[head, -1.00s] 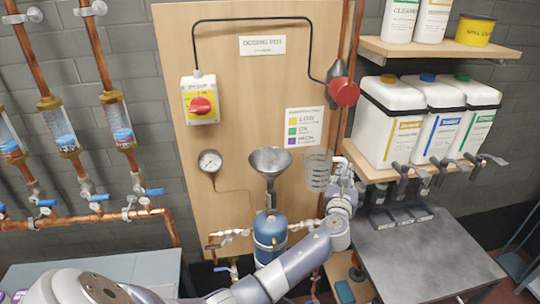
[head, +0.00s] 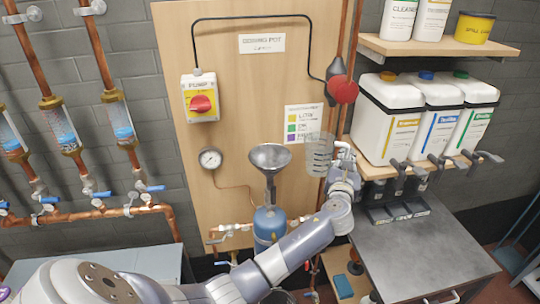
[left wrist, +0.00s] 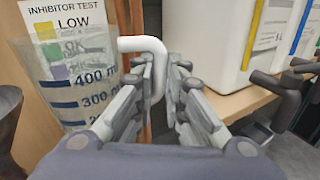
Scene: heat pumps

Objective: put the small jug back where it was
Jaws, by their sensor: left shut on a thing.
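The small jug (head: 320,155) is clear plastic with dark level marks and a white handle. It hangs in the air, roughly upright, just right of the metal funnel (head: 270,158). My left gripper (head: 344,162) is shut on its handle, at the jug's right side. In the left wrist view the jug (left wrist: 75,85) shows its 400 and 300 ml marks, and the handle (left wrist: 148,48) runs between the fingers of the gripper (left wrist: 166,75). The test label shows through the clear wall. I see no liquid in the jug. My right gripper is not in view.
The funnel sits on the blue dosing pot (head: 268,226). To the right, a wooden shelf (head: 375,172) carries white containers (head: 388,115) with taps jutting forward. Below it, the grey table (head: 425,255) has a mostly bare top with small dark trays (head: 398,211) at its back.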

